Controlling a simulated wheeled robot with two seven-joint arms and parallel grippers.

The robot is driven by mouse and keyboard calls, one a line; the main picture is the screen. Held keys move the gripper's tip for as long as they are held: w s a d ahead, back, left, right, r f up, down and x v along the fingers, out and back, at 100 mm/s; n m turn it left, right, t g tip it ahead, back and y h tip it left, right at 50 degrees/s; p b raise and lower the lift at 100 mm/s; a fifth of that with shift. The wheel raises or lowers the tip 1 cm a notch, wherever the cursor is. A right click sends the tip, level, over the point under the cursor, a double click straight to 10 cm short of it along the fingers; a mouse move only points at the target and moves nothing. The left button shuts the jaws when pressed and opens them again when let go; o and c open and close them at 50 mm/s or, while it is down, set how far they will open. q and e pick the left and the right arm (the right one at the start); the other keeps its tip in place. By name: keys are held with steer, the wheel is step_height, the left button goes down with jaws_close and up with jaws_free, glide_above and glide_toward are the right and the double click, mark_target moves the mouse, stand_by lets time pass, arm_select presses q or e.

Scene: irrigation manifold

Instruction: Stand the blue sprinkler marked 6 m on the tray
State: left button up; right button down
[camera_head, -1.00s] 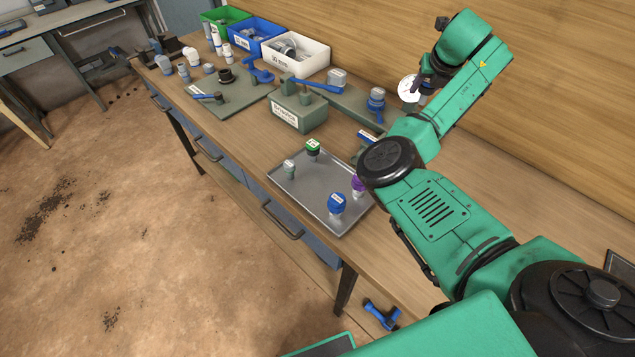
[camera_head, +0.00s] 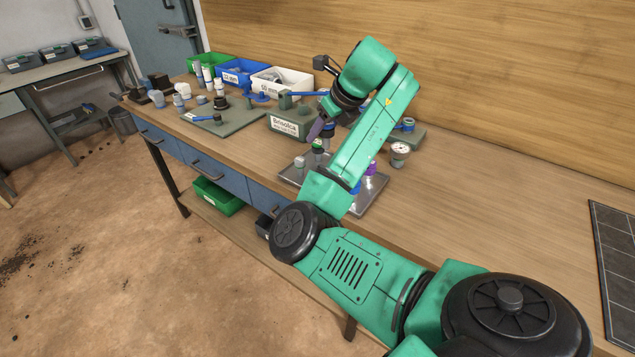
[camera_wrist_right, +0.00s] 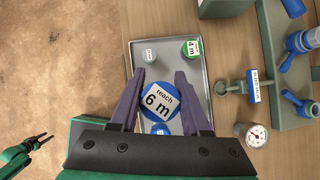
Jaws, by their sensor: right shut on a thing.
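The blue sprinkler marked "reach 6 m" (camera_wrist_right: 160,102) is between the purple fingers of my right gripper (camera_wrist_right: 164,84), which is shut on it. In the head view the right gripper (camera_head: 322,130) is over the far part of the grey metal tray (camera_head: 375,196); my arm hides much of the tray. In the right wrist view the held sprinkler looks much larger than the pieces on the tray (camera_wrist_right: 134,60), so it is above them. My left gripper (camera_wrist_right: 44,142) shows small at the lower left of the wrist view, its fingers apart and empty.
The tray bears a green-capped 4 m sprinkler (camera_wrist_right: 190,48), a small grey-capped one (camera_wrist_right: 150,55), a purple one (camera_head: 370,169) and another blue one (camera_wrist_right: 160,129). A gauge (camera_head: 400,152) stands right of the tray. A green block (camera_head: 290,122) stands behind it.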

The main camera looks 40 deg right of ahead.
step_height(320, 180, down, 12)
steer(key=shift+a+r, duration=0.15)
steer(key=shift+r, duration=0.05)
steer(key=shift+f, duration=0.45)
steer(key=shift+c, duration=1.9)
jaws_free()
arm_select(q)
steer(key=shift+s+a+f, duration=0.2)
steer(key=shift+a+f, duration=0.2)
steer(key=shift+f, duration=0.15)
